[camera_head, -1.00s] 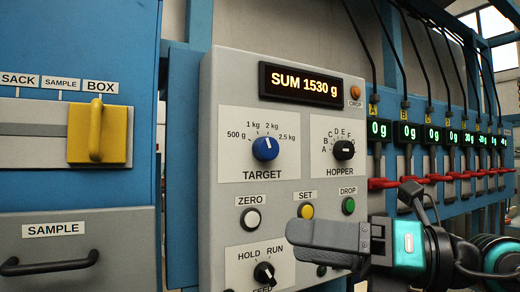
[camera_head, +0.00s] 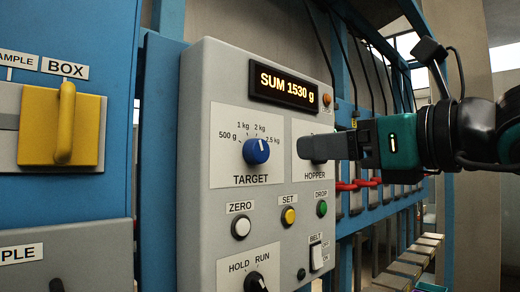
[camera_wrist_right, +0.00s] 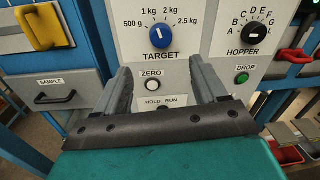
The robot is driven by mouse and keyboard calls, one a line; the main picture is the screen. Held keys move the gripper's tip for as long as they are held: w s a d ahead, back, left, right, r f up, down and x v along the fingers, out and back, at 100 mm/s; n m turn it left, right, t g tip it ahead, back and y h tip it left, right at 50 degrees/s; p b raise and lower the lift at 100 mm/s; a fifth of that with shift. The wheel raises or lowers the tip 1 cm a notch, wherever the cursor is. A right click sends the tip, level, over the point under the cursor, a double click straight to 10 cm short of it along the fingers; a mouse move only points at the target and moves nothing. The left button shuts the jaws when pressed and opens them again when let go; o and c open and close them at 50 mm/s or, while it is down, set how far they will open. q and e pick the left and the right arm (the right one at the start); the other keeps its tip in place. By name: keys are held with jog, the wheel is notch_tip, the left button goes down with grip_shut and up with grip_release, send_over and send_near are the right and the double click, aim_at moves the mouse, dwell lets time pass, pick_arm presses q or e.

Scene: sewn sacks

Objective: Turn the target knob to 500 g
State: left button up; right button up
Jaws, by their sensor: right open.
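The blue TARGET knob (camera_head: 256,151) is on the grey control panel, and it also shows in the right wrist view (camera_wrist_right: 160,37). Its scale reads 500 g, 1 kg, 2 kg and 2.5 kg. In the head view its white mark points up, near the 2 kg side. My right gripper (camera_head: 302,148) is to the right of the knob, in front of the HOPPER dial, which it partly hides. In the wrist view my right gripper (camera_wrist_right: 160,68) has its fingers apart with nothing between them, and the knob shows beyond the gap. My left gripper is out of view.
The display (camera_head: 284,87) reads SUM 1530 g. ZERO (camera_head: 241,228), SET (camera_head: 289,216) and DROP (camera_head: 322,208) buttons sit below the knob. A HOLD/RUN knob (camera_head: 256,282) is lower. A yellow handle (camera_head: 65,125) stands out at left. Red levers (camera_head: 345,186) line the right.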

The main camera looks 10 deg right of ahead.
aim_at(261, 150)
jog(key=p+x, duration=0.3)
jog(key=x, duration=0.9)
jog(key=shift+w+a, duration=0.15)
jog(key=shift+w, duration=0.2)
jog(key=shift+f, duration=0.1)
jog(key=c, duration=1.1)
